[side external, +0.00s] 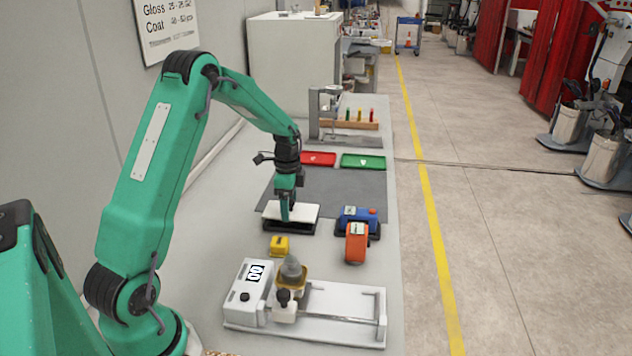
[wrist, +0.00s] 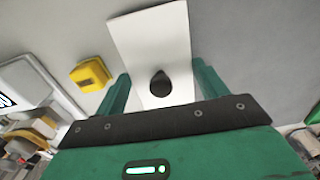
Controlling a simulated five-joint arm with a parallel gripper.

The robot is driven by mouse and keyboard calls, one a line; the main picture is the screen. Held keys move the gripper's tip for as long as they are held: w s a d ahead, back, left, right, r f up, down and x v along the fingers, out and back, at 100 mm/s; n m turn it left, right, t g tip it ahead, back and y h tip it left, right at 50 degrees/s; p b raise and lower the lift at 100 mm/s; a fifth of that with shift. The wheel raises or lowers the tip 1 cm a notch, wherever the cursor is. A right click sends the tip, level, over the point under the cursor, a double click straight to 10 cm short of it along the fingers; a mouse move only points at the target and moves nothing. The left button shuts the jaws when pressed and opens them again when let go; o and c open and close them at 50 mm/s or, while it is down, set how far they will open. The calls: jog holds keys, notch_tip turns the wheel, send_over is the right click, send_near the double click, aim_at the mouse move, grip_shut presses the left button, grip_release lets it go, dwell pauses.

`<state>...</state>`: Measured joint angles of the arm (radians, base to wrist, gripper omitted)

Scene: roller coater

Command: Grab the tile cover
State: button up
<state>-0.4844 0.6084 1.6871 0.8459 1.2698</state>
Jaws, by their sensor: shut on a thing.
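The tile cover (side external: 273,209) looks like a flat white plate, over a black base or tray (side external: 291,227) on the bench. In the wrist view the white plate (wrist: 150,40) carries a dark round knob (wrist: 160,84), which sits between my two green fingers. My gripper (side external: 287,211) points down at the middle of the plate and is shut on the cover by its knob. The fingertips are partly hidden in the side view. I cannot tell whether the plate rests on the black base or is slightly raised.
A yellow block (side external: 279,246) lies in front. A blue item (side external: 357,217) and an orange item (side external: 356,246) stand to the right. A white coater machine (side external: 345,300) is nearest. Red (side external: 318,159) and green (side external: 363,162) trays lie behind a bare grey mat (side external: 338,187).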

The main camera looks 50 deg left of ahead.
jog(key=shift+r, duration=0.85)
jog(key=d+r, duration=0.6)
jog(key=d, duration=0.5)
jog(key=shift+s+d+r, duration=0.3)
jog(key=shift+d+r, duration=0.05)
jog(key=shift+r, duration=0.05)
jog(key=shift+w+a, duration=0.1)
